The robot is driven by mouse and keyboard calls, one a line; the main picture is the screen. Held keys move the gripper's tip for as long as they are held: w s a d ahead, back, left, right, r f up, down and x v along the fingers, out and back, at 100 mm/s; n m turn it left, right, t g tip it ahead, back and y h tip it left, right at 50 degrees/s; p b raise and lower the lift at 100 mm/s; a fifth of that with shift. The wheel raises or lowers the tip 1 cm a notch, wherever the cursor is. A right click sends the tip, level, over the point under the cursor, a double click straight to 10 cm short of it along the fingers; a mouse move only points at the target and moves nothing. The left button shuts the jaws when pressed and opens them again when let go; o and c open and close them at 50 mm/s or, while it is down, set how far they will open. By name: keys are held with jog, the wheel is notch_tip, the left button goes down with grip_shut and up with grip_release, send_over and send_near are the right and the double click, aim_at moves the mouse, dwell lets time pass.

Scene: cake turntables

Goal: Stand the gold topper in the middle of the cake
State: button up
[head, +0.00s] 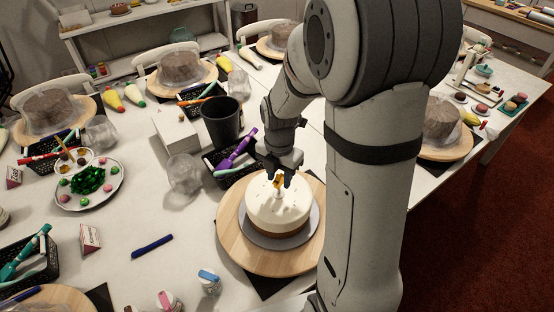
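The cake (277,211) is round, with a white top and upper side and a brown band at its base. It sits on a grey board (246,232) on a round wooden turntable (235,245). The small gold topper (279,181) shows near the middle of the cake's top, with a whitish part below it. My gripper (279,176) points down over the cake, with its fingertips at the topper. I cannot tell whether the fingers touch the topper or whether its lower end touches the cake.
A black cup (221,121) and a black basket (221,171) with purple tools stand close behind the cake. A clear crumpled bag (185,173) is to the left. A blue-capped jar (209,282) stands at front left. Bare table lies around the blue pen (152,246).

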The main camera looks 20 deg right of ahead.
notch_tip(320, 180, up, 10)
jog(key=shift+f, duration=0.1)
jog(key=s+r+m+t, duration=0.3)
jog(key=s+m, duration=1.1)
jog(key=m, duration=1.2)
jog(key=shift+s+a+r, duration=0.2)
jog(key=shift+a+r, duration=0.1)
jog(key=shift+r, duration=0.15)
jog(key=shift+w, duration=0.1)
